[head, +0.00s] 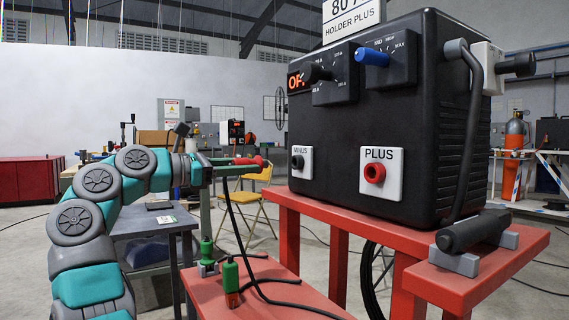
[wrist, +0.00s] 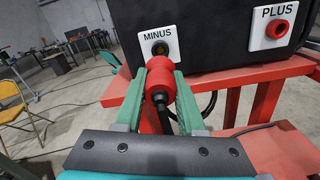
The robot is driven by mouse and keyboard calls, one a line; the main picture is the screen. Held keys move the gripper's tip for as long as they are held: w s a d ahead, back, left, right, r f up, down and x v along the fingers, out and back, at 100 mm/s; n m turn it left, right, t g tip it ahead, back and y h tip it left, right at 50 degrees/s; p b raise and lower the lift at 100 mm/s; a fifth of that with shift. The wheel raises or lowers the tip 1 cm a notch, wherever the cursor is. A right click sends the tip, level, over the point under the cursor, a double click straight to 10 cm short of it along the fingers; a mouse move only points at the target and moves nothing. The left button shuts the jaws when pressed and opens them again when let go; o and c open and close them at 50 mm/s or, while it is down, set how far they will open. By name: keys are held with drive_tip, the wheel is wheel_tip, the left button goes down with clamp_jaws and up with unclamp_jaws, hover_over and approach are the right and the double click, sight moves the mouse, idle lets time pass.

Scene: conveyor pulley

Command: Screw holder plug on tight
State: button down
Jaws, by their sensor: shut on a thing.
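My gripper (head: 245,164) is shut on a red plug (wrist: 160,82) with a black cable trailing down from it. The red plug also shows at the fingertips in the head view (head: 261,162). The plug is in front of the black machine (head: 350,130), left of the MINUS socket (head: 298,162) in the head view and apart from it. In the wrist view, the plug sits just below the MINUS socket (wrist: 160,48). The red PLUS socket (head: 375,173) is farther right and also shows in the wrist view (wrist: 281,28). The plug's tip is partly hidden.
The machine stands on a red table (head: 480,275). A black holder (head: 473,230) lies at the right. A grey table (head: 150,225) and yellow chair (head: 250,195) are behind.

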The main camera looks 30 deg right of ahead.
drive_tip(key=shift+m, duration=0.7)
